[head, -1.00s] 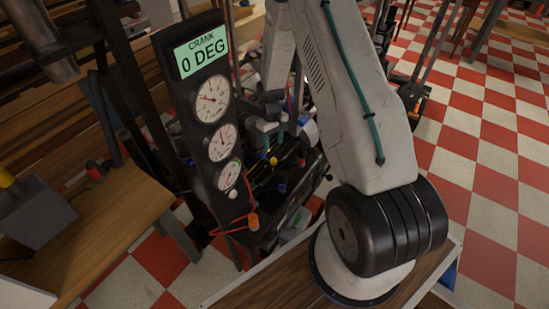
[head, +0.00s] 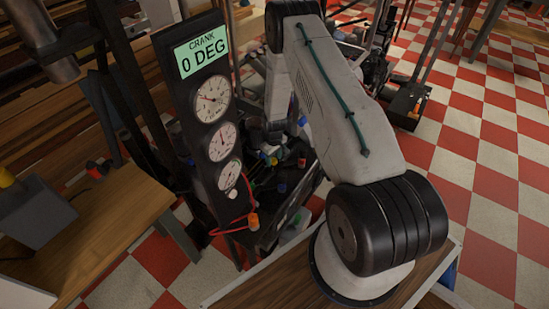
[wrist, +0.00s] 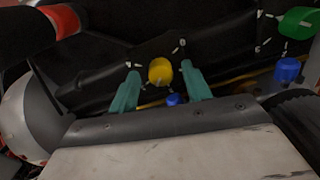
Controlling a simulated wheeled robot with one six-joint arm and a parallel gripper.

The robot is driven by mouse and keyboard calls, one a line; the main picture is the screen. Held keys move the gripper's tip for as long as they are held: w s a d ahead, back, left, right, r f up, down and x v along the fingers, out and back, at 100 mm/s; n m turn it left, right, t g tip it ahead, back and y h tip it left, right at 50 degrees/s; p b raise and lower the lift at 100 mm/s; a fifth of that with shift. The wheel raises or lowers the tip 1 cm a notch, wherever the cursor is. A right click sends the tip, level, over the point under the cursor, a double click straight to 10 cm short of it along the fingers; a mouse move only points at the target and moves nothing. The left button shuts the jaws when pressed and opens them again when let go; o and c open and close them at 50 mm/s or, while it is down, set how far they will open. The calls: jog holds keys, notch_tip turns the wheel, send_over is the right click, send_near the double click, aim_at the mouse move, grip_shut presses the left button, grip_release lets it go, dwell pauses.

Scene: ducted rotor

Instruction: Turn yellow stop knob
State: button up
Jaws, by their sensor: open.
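The yellow knob (wrist: 160,71) is round and sits on a dark panel in the wrist view. My gripper (wrist: 160,76) is open, with one teal finger on each side of the knob in the picture. Gaps show between the knob and both fingers. I cannot tell how far the fingertips are from the panel. In the head view my gripper end hangs over the cluttered machine, and its fingers are hard to make out there. A small yellow spot (head: 272,161) shows just below it, likely the same knob.
In the wrist view a blue knob (wrist: 287,70) and a green knob (wrist: 299,23) lie right, and a smaller blue one (wrist: 173,99) lies below the yellow knob. The gauge panel (head: 203,120) reads CRANK 0 DEG. An orange cap (head: 253,221) with a red cable is below it.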

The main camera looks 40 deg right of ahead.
jog(key=shift+c, duration=0.3)
jog(key=c, duration=0.9)
jog(key=shift+d, duration=0.1)
jog(key=shift+c, duration=0.2)
